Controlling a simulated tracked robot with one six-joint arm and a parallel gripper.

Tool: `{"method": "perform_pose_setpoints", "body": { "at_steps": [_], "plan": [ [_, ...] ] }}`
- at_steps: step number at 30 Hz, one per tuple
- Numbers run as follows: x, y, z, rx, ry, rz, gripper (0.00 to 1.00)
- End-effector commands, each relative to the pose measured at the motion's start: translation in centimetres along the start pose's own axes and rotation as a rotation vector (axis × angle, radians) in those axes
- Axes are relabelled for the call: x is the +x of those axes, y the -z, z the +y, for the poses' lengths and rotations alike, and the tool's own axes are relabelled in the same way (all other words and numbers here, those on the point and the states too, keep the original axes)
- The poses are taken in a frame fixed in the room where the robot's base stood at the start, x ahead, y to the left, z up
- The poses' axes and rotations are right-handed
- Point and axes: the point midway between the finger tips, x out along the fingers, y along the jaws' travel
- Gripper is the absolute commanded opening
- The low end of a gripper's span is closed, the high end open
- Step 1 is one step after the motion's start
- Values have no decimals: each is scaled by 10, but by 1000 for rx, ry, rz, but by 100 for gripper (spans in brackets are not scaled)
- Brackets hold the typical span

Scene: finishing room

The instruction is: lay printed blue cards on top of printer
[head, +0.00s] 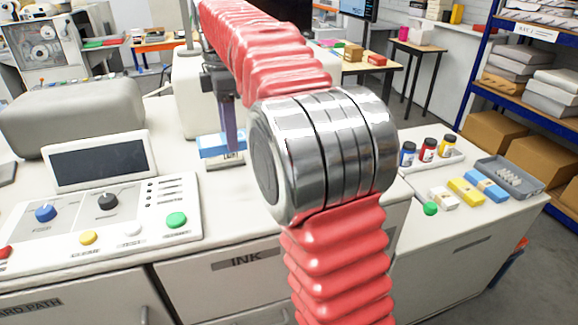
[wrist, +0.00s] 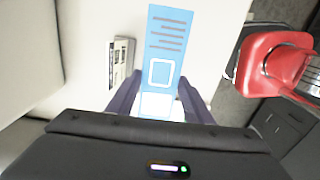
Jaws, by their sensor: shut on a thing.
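The printed blue cards (head: 222,146) are a small blue and white block in my gripper (head: 230,128), above the white top of the printer (head: 255,205). In the wrist view, the top card (wrist: 172,38) is blue with printed lines and a white-framed box. Its near end sits between the two fingers of my gripper (wrist: 158,84), which is shut on the cards. I cannot tell whether the cards touch the surface below. My red-sleeved arm hides part of the printer top.
A control panel with a dark screen (head: 98,163) and a grey hood (head: 75,112) stand to the left. A pale labelled piece (wrist: 120,62) lies left of the cards. On the right counter are ink bottles (head: 428,150), yellow (head: 465,191) and blue (head: 487,185) blocks, and a grey tray (head: 512,177).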

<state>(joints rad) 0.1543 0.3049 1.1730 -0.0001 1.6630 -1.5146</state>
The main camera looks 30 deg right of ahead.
Motion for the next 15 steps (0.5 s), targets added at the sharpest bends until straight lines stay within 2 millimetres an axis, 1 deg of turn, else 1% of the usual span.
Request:
{"method": "perform_pose_setpoints", "body": {
  "at_steps": [6, 9, 11, 14, 15],
  "plan": [
    [0, 4, 0, -8, 0, 0, 14],
    [0, 3, 0, -9, 0, 0, 14],
    [0, -2, -1, -6, 0, 0, 14],
    [0, -19, -3, 1, 0, 0, 14],
    [1, -29, -4, 6, 0, 0, 14]
  ]
}}
